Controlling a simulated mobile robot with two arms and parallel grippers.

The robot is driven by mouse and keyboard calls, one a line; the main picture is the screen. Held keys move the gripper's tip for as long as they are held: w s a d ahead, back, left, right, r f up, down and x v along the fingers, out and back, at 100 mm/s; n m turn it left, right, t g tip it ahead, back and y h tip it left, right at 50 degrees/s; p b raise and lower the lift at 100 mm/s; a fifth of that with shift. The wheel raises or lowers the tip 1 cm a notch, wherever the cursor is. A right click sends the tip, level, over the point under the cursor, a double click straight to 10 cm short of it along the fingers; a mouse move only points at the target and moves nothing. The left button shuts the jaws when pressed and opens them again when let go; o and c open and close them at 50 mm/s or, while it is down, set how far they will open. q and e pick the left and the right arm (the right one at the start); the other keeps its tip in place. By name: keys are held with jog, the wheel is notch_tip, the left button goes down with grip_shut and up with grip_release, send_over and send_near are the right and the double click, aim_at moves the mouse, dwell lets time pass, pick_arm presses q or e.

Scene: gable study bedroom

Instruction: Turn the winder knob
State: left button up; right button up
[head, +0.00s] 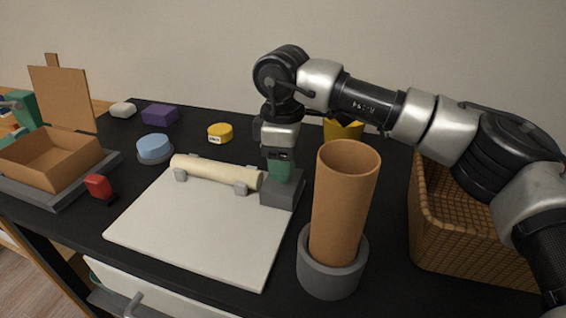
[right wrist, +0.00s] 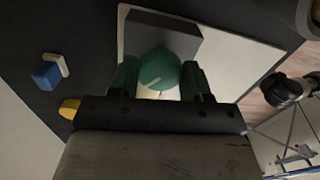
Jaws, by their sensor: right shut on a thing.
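The winder knob (right wrist: 160,69) is a round green knob with a short pale mark, on a dark grey block (head: 284,189) at the right edge of a white board (head: 190,232). My right gripper (head: 281,171) comes down on it from above. In the right wrist view the fingers stand on either side of the knob, shut on it. In the head view the fingers largely hide the knob. A cream roll (head: 215,171) lies in grey holders along the board's back edge, left of the block. I cannot make out my left gripper.
A tall brown tube (head: 343,200) stands in a grey holder (head: 330,275) right in front of the block. A wicker basket (head: 450,232) is on the right. An open brown box (head: 50,165), red item (head: 98,186), blue disc (head: 153,147) and yellow disc (head: 220,132) lie left and behind.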

pick_arm(q)
jog(key=shift+f, duration=0.25)
pick_arm(e)
jog(key=shift+r+m, duration=0.15)
jog(key=shift+m, duration=0.45)
jog(key=o, duration=0.9)
pick_arm(q)
jog(key=shift+w+r+p, duration=0.15)
jog(key=shift+r+p, duration=0.2)
jog(key=shift+p, duration=0.4)
pick_arm(e)
notch_tip(320, 180, up, 11)
pick_arm(q)
jog(key=shift+w+r, duration=0.1)
pick_arm(e)
jog(key=shift+f, duration=0.2)
